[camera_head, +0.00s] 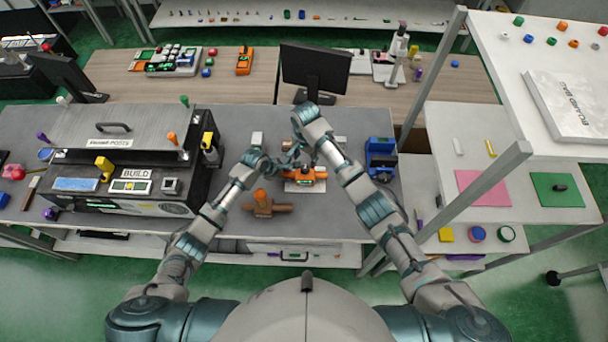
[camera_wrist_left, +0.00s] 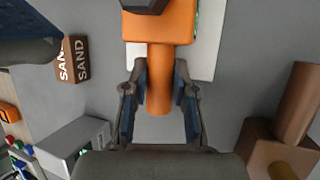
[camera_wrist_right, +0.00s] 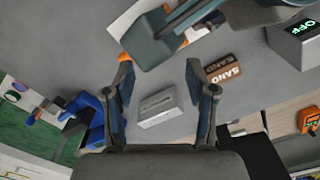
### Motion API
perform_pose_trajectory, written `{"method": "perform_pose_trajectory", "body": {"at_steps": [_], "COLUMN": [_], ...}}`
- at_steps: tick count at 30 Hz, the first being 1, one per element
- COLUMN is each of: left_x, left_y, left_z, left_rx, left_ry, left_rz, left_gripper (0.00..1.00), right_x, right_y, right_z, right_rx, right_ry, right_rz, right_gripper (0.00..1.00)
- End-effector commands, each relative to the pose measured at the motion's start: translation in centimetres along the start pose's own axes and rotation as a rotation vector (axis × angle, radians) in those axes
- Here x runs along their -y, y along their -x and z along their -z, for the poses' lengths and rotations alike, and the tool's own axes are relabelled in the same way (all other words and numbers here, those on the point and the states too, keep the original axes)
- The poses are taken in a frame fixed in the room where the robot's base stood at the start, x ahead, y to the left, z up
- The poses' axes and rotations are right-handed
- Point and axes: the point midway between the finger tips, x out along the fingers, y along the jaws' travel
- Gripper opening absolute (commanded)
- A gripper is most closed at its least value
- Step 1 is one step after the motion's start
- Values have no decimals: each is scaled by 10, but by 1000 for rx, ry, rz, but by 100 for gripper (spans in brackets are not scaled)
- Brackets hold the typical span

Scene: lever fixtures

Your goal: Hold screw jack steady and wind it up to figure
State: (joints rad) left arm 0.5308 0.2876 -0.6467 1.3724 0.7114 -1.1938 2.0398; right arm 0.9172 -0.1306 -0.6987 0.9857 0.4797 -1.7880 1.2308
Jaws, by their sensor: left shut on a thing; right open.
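The orange screw jack (camera_head: 306,173) stands on a white plate (camera_head: 303,188) on the grey bench. A small green display shows on its front, too small to read. My left gripper (camera_wrist_left: 158,92) is shut on the jack's round orange side stub (camera_wrist_left: 158,65), one finger on each side. My right gripper (camera_wrist_right: 160,85) is open and empty above the bench, close behind the jack in the head view; a pale box (camera_wrist_right: 160,108) shows between its fingers. In the right wrist view a dark arm part hides most of the jack.
A brown fixture with an orange knob (camera_head: 262,203) stands in front of the jack.

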Motion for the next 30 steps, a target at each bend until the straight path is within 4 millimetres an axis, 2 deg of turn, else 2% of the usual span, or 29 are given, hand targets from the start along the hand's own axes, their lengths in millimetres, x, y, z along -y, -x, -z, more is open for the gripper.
{"method": "perform_pose_trajectory", "body": {"at_steps": [3,15,27,28,30], "left_x": [2,2,2,2,2], "left_y": [-1,-2,-2,-2,-2], "left_z": [3,3,3,3,3], "left_rx": [-7,-6,-6,-6,-6], "left_ry": [2,2,2,2,2], "left_rz": [4,4,4,4,5], "left_gripper": [0,0,0,0,0], "right_x": [-1,-1,-1,-1,-1], "right_y": [-21,-63,-72,-72,-72], "right_z": [-1,-1,-1,-1,-1], "right_rx": [-2,-2,-3,-3,-2], "right_ry": [2,2,2,2,2], "right_rz": [-1,0,0,0,0], "right_gripper": [56,56,56,53,35]}}
